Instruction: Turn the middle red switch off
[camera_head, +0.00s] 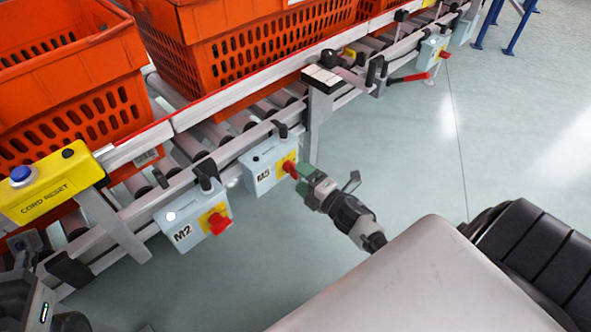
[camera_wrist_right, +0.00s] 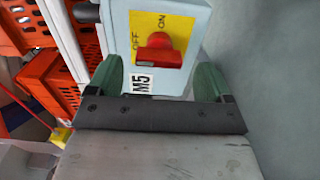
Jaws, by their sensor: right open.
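The middle switch box (camera_head: 262,168) is pale grey-blue and hangs from the conveyor rail. Its red switch (camera_head: 290,169) sits on a yellow plate. In the right wrist view the red switch (camera_wrist_right: 158,52) is large, with OFF and ON printed on its plate and an M5 label below. I cannot tell for sure which mark it points to. My right gripper (camera_head: 303,178) is open, close in front of this switch. In the right wrist view its green fingers (camera_wrist_right: 162,80) are apart, on either side of the box's lower part.
The M2 box (camera_head: 178,222) with a red switch hangs to the left. Another switch box (camera_head: 429,52) is far right. A yellow CORD RESET box (camera_head: 50,185) is at left. Orange totes (camera_head: 70,80) stand on the conveyor. The floor (camera_head: 400,130) right of the conveyor is clear.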

